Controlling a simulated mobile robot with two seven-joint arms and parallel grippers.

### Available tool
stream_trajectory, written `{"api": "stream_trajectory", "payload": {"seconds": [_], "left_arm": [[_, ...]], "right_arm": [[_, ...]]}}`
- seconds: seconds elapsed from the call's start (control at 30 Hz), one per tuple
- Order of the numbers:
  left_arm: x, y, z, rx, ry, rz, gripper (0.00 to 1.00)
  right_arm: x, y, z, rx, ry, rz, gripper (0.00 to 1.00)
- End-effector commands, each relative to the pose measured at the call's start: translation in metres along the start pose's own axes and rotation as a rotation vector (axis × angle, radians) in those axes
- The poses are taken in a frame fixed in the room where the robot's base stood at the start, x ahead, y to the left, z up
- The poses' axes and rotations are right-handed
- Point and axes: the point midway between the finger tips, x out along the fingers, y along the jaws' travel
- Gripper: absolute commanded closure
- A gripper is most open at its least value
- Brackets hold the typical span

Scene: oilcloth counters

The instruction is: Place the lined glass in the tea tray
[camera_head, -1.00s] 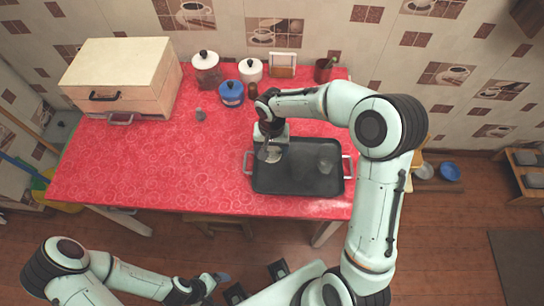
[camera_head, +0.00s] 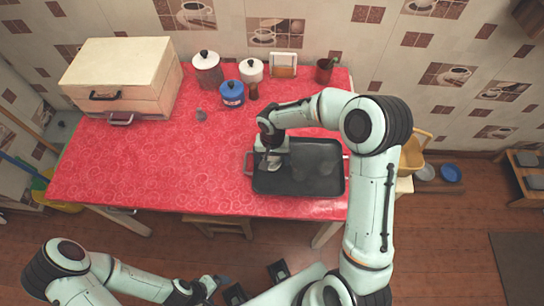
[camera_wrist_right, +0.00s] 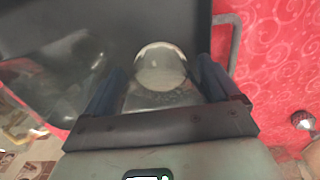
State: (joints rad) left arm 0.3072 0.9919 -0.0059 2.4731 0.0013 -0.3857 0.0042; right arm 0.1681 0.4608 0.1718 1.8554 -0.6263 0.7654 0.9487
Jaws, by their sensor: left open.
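The dark tea tray (camera_head: 312,187) lies near the front right of the red table. My right gripper (camera_head: 270,158) is low over the tray's left end. In the right wrist view a clear glass (camera_wrist_right: 160,68) stands between the two dark fingers of that gripper (camera_wrist_right: 160,85), which appear to close on its sides. I take it as the lined glass; its lines cannot be made out. A second clear vessel (camera_head: 322,160) is on the right half of the tray and also shows in the wrist view (camera_wrist_right: 50,75). My left gripper (camera_head: 217,282) is open, away from the table.
Lidded jars (camera_head: 207,72), a blue pot (camera_head: 232,94), a dark cup (camera_head: 325,70) and a napkin holder (camera_head: 284,65) stand along the back. A wooden box (camera_head: 125,75) is at the back left. The table's left and middle are mostly clear.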

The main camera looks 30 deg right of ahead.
Motion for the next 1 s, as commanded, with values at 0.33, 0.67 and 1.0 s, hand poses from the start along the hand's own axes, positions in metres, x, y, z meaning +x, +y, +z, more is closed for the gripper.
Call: {"api": "stream_trajectory", "payload": {"seconds": [0.33, 0.67, 1.0], "left_arm": [[-0.005, 0.002, -0.002, 0.001, 0.003, 0.001, 0.13], [-0.010, 0.005, -0.004, 0.002, 0.006, 0.002, 0.13], [-0.014, 0.007, -0.005, 0.003, 0.008, 0.003, 0.13]], "right_arm": [[-0.010, -0.001, -0.001, 0.000, 0.004, -0.002, 0.11], [-0.077, -0.001, -0.002, 0.000, 0.007, -0.004, 0.11], [-0.122, 0.000, 0.000, -0.001, 0.002, -0.001, 0.11]]}}
